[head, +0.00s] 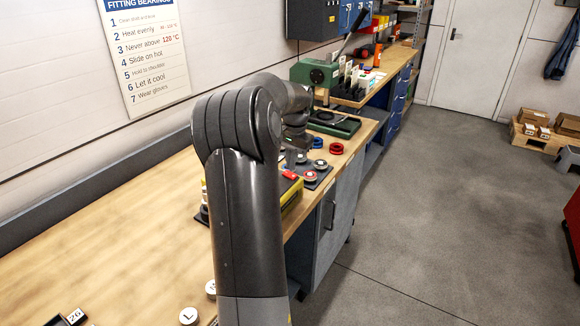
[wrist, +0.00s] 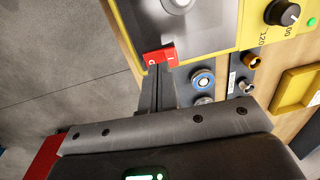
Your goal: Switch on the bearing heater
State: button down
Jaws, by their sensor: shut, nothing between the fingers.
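The bearing heater (wrist: 217,22) is a yellow box with a grey metal plate, at the top of the wrist view. It also shows in the head view (head: 292,201), partly behind my arm. Its red rocker switch (wrist: 160,56) carries white marks and sits on the heater's edge. A black dial (wrist: 282,12) and a small bright green lamp (wrist: 311,22) are to its right. My gripper (wrist: 158,72) is shut and empty, its fingertips right at the red switch. I cannot tell whether they touch it, nor which way the rocker is tipped.
A grey tray (wrist: 188,76) with round bearing parts lies beside the heater. A yellow bin (wrist: 298,88) is further right. In the head view red rings (head: 336,148) and a green press (head: 316,73) stand further along the bench. The bench's near part (head: 120,235) is mostly clear.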

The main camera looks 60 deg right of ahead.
aim_at(292, 175)
notch_tip(292, 175, up, 12)
jog(key=s, duration=0.1)
jog(key=shift+s, duration=0.35)
jog(key=shift+w+d+t, duration=0.15)
jog(key=shift+w+t, duration=0.15)
jog(key=shift+w, duration=0.45)
jog(key=f, duration=0.4)
jog(key=w+f, duration=0.1)
jog(key=f, duration=0.4)
jog(key=w+f, duration=0.1)
jog(key=f, duration=0.4)
